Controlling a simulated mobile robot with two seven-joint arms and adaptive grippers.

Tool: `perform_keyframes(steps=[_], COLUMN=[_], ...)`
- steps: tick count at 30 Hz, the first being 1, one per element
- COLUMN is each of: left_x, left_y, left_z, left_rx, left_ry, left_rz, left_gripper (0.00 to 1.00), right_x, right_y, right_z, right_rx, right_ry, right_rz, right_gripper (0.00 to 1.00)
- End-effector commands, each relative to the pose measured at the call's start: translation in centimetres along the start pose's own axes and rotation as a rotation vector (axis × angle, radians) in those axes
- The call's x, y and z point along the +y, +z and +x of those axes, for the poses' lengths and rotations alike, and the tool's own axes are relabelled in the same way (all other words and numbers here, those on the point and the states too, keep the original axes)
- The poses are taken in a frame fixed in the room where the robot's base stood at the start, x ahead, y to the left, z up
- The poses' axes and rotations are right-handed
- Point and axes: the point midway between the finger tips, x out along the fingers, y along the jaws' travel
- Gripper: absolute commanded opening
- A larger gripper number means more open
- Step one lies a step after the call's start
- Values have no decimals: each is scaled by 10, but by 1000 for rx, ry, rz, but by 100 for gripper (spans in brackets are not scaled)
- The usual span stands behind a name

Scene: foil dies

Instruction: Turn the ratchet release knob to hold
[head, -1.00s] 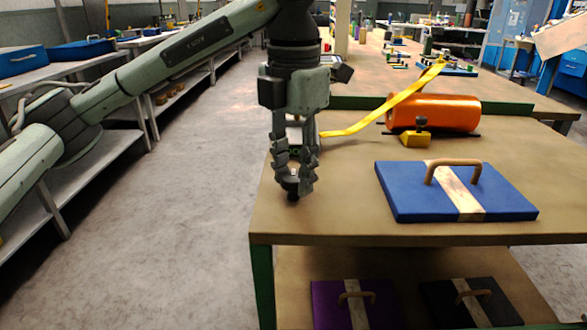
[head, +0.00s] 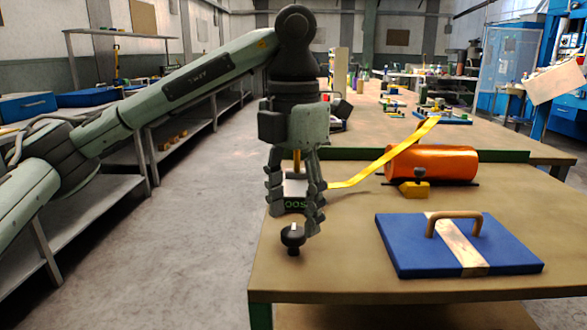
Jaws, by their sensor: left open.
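A black knob (head: 293,238) with a pale mark on top stands near the left edge of the bench. Behind it is a pale box with a green readout (head: 295,203), partly hidden by my gripper. A yellow strap (head: 385,160) runs right from beside the box toward an orange roll (head: 432,163). My left gripper (head: 295,217) points down just above and behind the knob in the picture. Its fingers are spread, with nothing held between them. The knob shows clear of the fingertips; which setting its mark points to cannot be read. My right gripper is out of view.
A yellow block with a dark knob (head: 414,189) sits before the roll. A blue board with a wooden handle (head: 400,245) lies at the front right of the bench (head: 340,270). Bare bench lies between it and the black knob. Shelves line the left side.

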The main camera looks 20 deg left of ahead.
Motion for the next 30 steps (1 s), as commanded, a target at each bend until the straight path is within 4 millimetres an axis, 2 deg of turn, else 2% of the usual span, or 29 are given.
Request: perform_keyframes(steps=[1, 6, 13, 18, 30], left_x=[1, 0, 0, 0, 0], left_y=[1, 1, 0, 0, 0], left_z=[-13, -50, -82, -90, -90], left_rx=[-6, -4, -2, 0, 0], left_ry=[5, 4, 2, 1, 0], left_rz=[-1, -2, -1, 0, 0], left_gripper=[54, 54, 54, 54, 54], right_x=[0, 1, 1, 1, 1], right_y=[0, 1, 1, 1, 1], right_z=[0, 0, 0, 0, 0], right_rx=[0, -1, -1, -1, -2], right_ry=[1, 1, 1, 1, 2], right_rz=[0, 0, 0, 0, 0], right_gripper=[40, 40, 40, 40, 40])
